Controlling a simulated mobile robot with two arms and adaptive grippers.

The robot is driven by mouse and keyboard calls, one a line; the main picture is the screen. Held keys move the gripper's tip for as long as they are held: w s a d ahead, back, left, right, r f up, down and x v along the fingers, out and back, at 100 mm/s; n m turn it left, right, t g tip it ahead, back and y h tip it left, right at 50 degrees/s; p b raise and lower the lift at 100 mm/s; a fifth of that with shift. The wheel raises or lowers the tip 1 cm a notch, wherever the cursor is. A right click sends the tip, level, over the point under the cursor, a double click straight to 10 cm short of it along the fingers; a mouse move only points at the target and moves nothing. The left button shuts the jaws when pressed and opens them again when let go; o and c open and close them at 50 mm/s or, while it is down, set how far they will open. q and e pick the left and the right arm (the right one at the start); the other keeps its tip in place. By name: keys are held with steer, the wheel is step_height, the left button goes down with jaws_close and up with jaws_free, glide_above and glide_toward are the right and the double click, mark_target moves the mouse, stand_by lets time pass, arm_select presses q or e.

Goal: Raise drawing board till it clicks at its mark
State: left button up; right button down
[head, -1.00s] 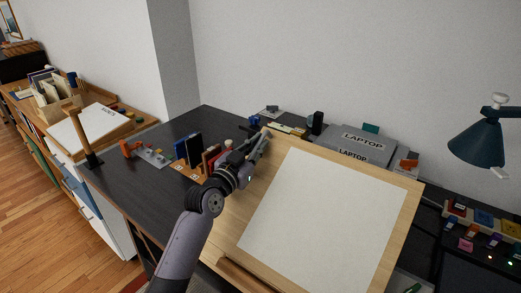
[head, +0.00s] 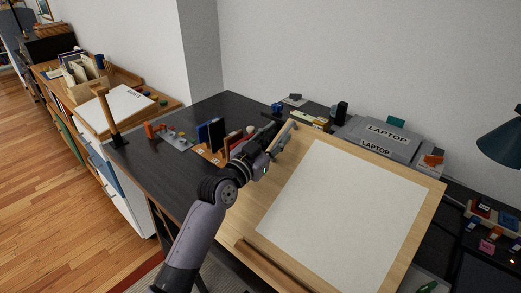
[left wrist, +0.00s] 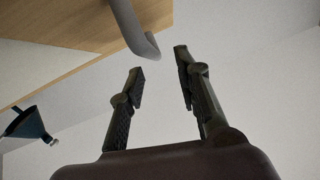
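The drawing board (head: 268,208) is a light wooden panel bearing a white sheet (head: 345,215). It is tilted, its far edge above the desk top. A grey bent handle (left wrist: 133,28) shows at its edge in the left wrist view, where the board's wood (left wrist: 90,22) fills the top left. My left gripper (head: 282,138) is at the board's far left corner. In the left wrist view its two fingers (left wrist: 159,62) are apart, with the handle's bend just beyond their tips, not clearly between them. No mark is distinguishable. My right gripper is out of view.
Grey laptop boxes (head: 385,140) lie behind the board. Books (head: 216,135) and small items stand on the dark desk (head: 165,165) to its left. A blue lamp (head: 502,138) hangs at the right. A wooden ledge (head: 270,265) runs along the board's lower edge.

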arm_select(q)
steer(key=v, duration=0.9)
steer(key=shift+s+a, duration=0.25)
steer(key=shift+f, duration=0.1)
